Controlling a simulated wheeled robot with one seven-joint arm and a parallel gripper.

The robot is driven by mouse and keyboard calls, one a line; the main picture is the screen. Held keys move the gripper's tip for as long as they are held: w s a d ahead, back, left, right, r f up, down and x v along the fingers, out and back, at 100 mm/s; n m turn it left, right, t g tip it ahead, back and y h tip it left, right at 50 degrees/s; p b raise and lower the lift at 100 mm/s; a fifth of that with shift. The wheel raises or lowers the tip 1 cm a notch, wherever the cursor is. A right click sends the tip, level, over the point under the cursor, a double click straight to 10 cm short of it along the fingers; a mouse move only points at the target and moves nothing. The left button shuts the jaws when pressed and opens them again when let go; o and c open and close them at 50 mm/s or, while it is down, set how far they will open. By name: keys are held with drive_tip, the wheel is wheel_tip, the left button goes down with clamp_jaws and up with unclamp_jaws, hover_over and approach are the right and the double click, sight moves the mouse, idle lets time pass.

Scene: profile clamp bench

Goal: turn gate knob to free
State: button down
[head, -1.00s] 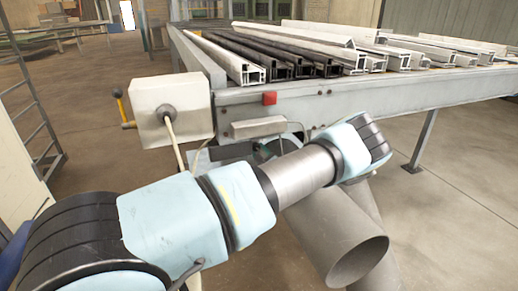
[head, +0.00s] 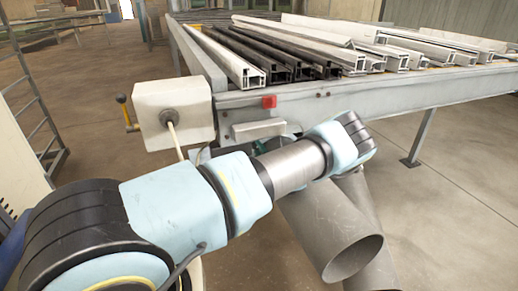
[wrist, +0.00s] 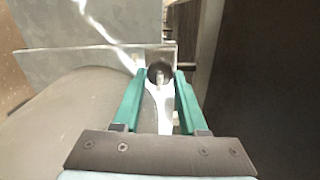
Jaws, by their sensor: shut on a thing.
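In the wrist view, my gripper (wrist: 162,77) has its two green fingers on either side of a small dark round knob (wrist: 158,68) with a pale stem or pointer on it. The fingers are closed on the knob. It sits at the edge of a thin grey metal plate (wrist: 90,62), beside a large grey pipe (wrist: 75,125). I cannot read any mark showing the knob's setting. In the head view my own arm hides the knob and most of the gripper, below the bench's front edge.
The bench (head: 340,100) carries several white and dark profiles (head: 245,68). Grey pipes (head: 335,225) slant below my arm. Open floor lies right.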

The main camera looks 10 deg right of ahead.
drive_tip(key=shift+n, duration=0.6)
drive_tip(key=shift+c, duration=2.2)
unclamp_jaws()
drive_tip(key=s+d+b, duration=0.1)
drive_tip(key=s, duration=0.9)
drive_tip(key=shift+s+d+b, duration=0.15)
drive_tip(key=shift+s+b, duration=0.15)
drive_tip(key=shift+s, duration=0.05)
